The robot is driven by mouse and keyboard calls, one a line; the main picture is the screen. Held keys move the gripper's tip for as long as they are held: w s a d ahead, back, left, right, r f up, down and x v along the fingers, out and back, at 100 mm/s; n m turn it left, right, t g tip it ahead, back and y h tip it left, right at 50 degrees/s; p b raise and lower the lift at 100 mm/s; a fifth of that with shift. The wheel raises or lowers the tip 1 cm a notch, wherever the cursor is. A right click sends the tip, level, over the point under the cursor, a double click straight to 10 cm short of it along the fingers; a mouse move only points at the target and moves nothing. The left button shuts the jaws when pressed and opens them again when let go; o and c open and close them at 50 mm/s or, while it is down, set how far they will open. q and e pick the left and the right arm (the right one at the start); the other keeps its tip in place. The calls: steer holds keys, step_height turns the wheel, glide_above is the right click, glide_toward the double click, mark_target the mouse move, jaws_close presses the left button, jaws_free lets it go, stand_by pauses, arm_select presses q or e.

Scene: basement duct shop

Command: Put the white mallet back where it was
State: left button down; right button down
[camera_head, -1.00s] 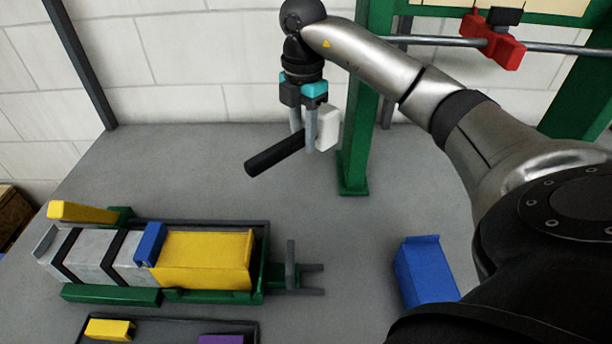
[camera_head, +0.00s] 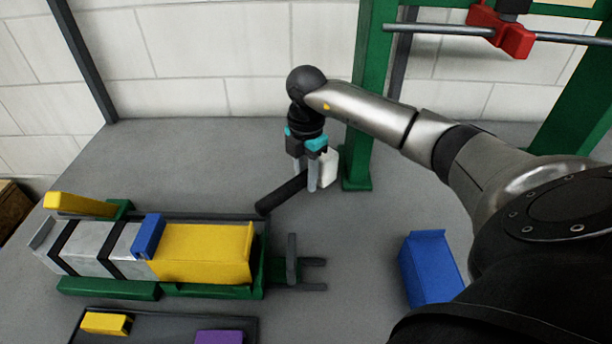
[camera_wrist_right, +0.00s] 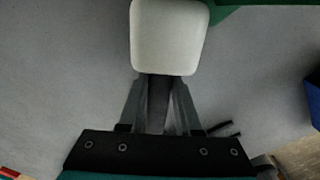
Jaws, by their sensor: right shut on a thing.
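The white mallet has a white block head (camera_head: 328,168) and a black handle (camera_head: 281,193). My right gripper (camera_head: 306,184) is shut on the black handle close to the head, left of the green post's foot. The handle slants down to the left, its end near the tabletop; I cannot tell whether it touches. In the right wrist view the white head (camera_wrist_right: 169,38) is just beyond the fingers (camera_wrist_right: 160,100), with part of the handle between them. My left gripper is not in view.
A green fixture holds a grey duct piece (camera_head: 95,249) and a yellow block (camera_head: 205,253) at left. A tray (camera_head: 160,322) with yellow and purple blocks lies in front. A blue block (camera_head: 430,269) stands right. The green post (camera_head: 366,100) rises behind. The table's middle is clear.

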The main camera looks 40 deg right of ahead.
mark_target(306, 174)
steer(key=shift+f, duration=0.1)
steer(key=c, duration=0.6)
jaws_free()
step_height(306, 174, up, 12)
steer(key=p, duration=0.1)
steer(key=shift+p, duration=0.4)
steer(key=shift+r, duration=0.25)
